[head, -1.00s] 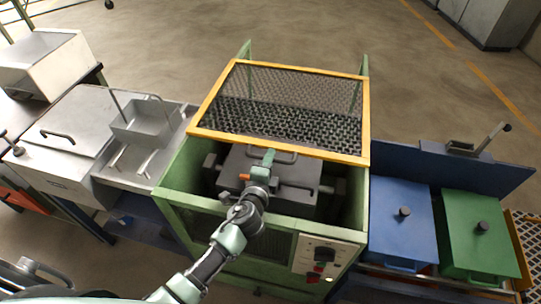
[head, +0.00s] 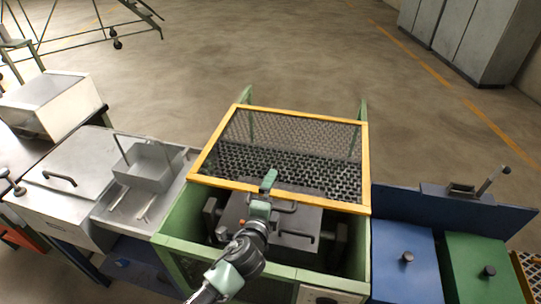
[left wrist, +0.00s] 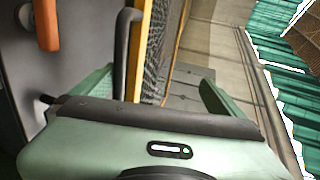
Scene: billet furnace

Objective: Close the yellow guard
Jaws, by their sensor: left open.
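The yellow guard (head: 280,150), a yellow frame with dark mesh, lies over the back part of the green machine (head: 178,222). The front of the machine's opening is uncovered. A dark curved handle (head: 286,208) sits at the guard's front edge; it also shows in the left wrist view (left wrist: 123,45), beside the yellow frame (left wrist: 141,40). My left gripper (head: 265,196) is open at the left end of this handle, one finger reaching over the yellow edge. In the wrist view the handle appears between the fingers; contact cannot be told. My right gripper is out of view.
A dark block (head: 300,240) with its own bar lies inside the opening. A steel basin with a basket (head: 146,165) stands left. Blue (head: 402,262) and green (head: 480,268) lidded bins stand right.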

